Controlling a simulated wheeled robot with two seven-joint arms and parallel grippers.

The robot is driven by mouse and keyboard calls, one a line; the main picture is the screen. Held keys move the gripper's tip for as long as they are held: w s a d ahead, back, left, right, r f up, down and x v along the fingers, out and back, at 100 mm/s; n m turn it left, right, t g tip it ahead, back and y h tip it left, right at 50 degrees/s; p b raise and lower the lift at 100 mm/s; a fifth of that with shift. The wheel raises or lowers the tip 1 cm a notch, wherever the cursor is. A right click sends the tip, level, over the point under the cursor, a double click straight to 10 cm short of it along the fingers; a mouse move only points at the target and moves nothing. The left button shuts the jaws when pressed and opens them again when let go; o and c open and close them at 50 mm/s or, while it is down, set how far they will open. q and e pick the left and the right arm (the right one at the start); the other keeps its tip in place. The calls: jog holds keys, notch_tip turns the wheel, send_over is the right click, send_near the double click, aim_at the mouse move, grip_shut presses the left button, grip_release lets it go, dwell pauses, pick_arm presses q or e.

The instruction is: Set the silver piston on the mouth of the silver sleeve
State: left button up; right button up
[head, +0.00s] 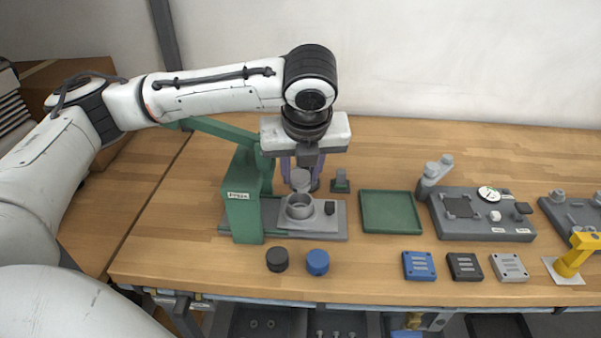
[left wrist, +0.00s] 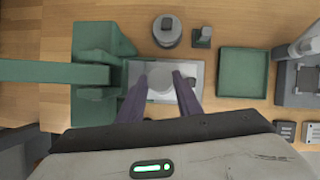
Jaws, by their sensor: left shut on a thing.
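The silver piston (head: 300,180) is a short grey cylinder. My left gripper (head: 299,174) points down with its purple fingers shut on it. In the left wrist view the piston (left wrist: 160,82) sits between the two fingertips. The silver sleeve (head: 300,207) is a grey ring with an open mouth, standing upright on a grey plate (head: 335,221) below the piston. The piston appears just above the mouth's far side; I cannot tell whether they touch. In the left wrist view the piston and gripper hide the sleeve. My right gripper is not in view.
An empty green tray (head: 391,212) is at right. Black (head: 277,259) and blue (head: 317,262) caps lie in front.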

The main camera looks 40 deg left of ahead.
aim_at(301, 180)
pick_arm(q)
notch_tip(301, 180, down, 2)
jog(key=shift+f+b, duration=0.2)
jog(key=shift+b, duration=0.95)
jog(key=shift+f+p, duration=0.1)
jog(key=shift+p, duration=0.3)
jog(key=shift+f+p, duration=0.2)
jog(key=shift+p, duration=0.2)
jog(key=shift+f, duration=0.1)
jog(key=shift+p, duration=0.7)
jog(key=shift+f+p, duration=0.45)
jog(key=shift+p, duration=0.05)
dwell(0.5)
jog(key=shift+f+p, duration=0.15)
jog(key=shift+p, duration=1.3)
dwell(0.8)
